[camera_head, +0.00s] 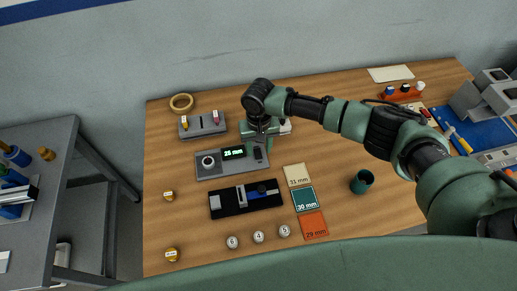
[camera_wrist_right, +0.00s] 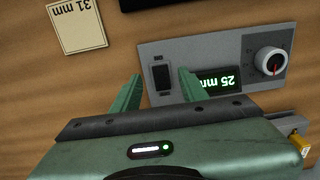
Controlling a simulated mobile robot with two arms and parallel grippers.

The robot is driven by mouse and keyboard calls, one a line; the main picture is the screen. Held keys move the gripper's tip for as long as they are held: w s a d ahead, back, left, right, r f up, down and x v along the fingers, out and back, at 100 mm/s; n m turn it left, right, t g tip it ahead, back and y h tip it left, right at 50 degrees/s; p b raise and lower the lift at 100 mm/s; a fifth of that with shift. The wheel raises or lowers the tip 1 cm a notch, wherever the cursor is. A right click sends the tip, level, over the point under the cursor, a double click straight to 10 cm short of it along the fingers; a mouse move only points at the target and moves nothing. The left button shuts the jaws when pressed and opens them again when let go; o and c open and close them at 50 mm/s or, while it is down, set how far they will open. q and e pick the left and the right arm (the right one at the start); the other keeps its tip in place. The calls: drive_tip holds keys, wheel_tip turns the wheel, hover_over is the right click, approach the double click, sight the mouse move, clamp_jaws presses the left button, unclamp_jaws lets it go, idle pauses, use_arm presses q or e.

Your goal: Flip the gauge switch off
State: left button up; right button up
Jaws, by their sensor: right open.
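The gauge is a grey panel (camera_head: 211,171) on the wooden table, with a round knob, a lit green display (camera_head: 233,153) reading 25 mm, and a black rocker switch (camera_head: 257,154) at its right end. In the right wrist view the switch (camera_wrist_right: 161,78) lies between the fingers, on the grey panel (camera_wrist_right: 222,51) beside the display (camera_wrist_right: 222,80). My right gripper (camera_head: 261,142) is over the switch end of the gauge; its fingers (camera_wrist_right: 158,90) are open and empty. Whether the fingertips touch the panel I cannot tell. My left gripper is not in view.
A black slide fixture (camera_head: 227,204) lies in front of the gauge. Cards marked 31 mm (camera_head: 297,174), 30 mm (camera_head: 305,198) and 29 mm (camera_head: 313,225) lie to its right. A grey block with small parts (camera_head: 203,130) stands behind. A green cup (camera_head: 362,182) stands to the right.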

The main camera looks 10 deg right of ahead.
sight(258, 153)
wheel_tip(258, 153, down, 2)
drive_tip(key=shift+w+f, duration=0.15)
drive_tip(key=shift+f, duration=0.25)
drive_tip(key=c, duration=0.8)
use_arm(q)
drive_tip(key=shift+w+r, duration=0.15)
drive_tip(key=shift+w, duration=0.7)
use_arm(e)
clamp_jaws()
